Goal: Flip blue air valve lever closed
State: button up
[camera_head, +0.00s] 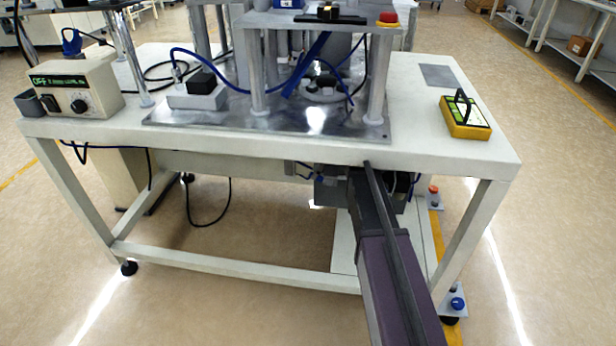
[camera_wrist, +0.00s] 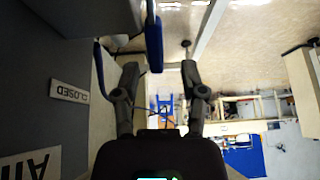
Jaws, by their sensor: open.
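The blue lever (camera_wrist: 153,40) shows in the wrist view as a long bar coming down from the top edge. My gripper (camera_wrist: 159,66) is open, and the lever's lower end appears between its fingertips, nearer the left one. I cannot tell whether they touch. A white "CLOSED" label (camera_wrist: 70,91) and part of an "AIR" label (camera_wrist: 32,166) are on a dark grey surface at the left. In the head view my arm reaches under the table's front edge, where the gripper and lever cannot be made out.
The white table (camera_head: 270,140) has its legs and lower rails around my arm. A grey box (camera_head: 330,192) hangs beneath the tabletop near the arm's end. A metal fixture plate (camera_head: 190,116), a white controller box (camera_head: 75,90) and a yellow box (camera_head: 465,118) are on top.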

aim_at(312, 173)
jog(key=shift+s+d+r+t+y, duration=0.2)
jog(key=shift+d+r+t+y, duration=0.3)
jog(key=shift+d+r+y, duration=0.95)
jog(key=shift+a+f, duration=0.1)
jog(key=shift+a, duration=0.05)
jog(key=shift+a+f, duration=0.1)
jog(key=b+x, duration=0.4)
jog(key=shift+a+f, duration=0.2)
jog(key=shift+f, duration=0.15)
jog(key=shift+b+x, duration=0.8)
jog(key=shift+x, duration=0.45)
jog(key=shift+w+a+r, duration=0.1)
grip_shut()
